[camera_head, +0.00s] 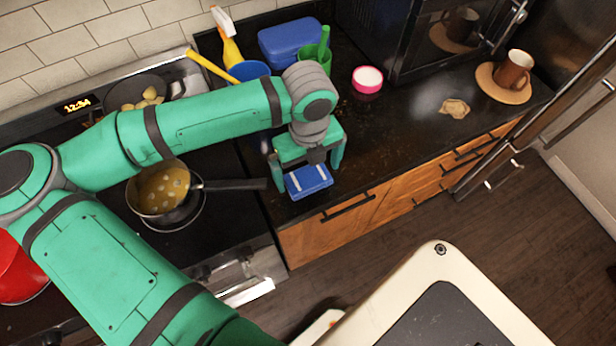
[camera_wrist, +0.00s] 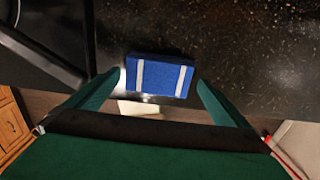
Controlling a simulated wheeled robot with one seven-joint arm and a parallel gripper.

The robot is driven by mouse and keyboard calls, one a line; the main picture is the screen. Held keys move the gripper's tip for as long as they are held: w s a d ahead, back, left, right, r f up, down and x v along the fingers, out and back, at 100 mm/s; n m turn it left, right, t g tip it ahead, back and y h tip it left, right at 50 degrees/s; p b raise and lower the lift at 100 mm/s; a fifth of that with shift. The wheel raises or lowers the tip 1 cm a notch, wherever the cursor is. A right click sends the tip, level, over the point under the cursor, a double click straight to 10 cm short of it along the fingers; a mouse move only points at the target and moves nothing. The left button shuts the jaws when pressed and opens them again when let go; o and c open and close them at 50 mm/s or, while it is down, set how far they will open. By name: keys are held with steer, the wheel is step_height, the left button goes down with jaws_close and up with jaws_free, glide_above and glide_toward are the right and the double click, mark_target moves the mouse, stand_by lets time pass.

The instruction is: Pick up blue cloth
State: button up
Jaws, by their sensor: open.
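The blue cloth (camera_head: 308,181) is a folded blue block with two pale stripes, lying on the dark counter near its front edge. It also shows in the wrist view (camera_wrist: 160,76), just beyond and between the fingertips. My gripper (camera_head: 309,170) is above the cloth in the head view, fingers spread to either side of it. In the wrist view my gripper (camera_wrist: 160,84) is open, with gaps between both fingers and the cloth. I cannot tell the exact height of the fingertips over the counter.
A pan (camera_head: 163,192) sits on the stove to the left, its handle (camera_head: 235,184) pointing toward the cloth. A pink-rimmed bowl (camera_head: 367,79), a blue box (camera_head: 290,42) and a spray bottle (camera_head: 228,42) stand behind. A brown mug (camera_head: 514,70) is far right. The counter right of the cloth is clear.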

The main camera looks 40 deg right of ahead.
steer(key=shift+f, duration=0.55)
steer(key=c, duration=0.9)
steer(key=shift+c, duration=0.2)
steer(key=shift+w+r, duration=0.1)
steer(key=shift+r, duration=0.35)
step_height(320, 180, up, 2)
steer(key=shift+r, duration=0.1)
steer(key=s+d+r, duration=1)
steer(key=shift+d, duration=0.15)
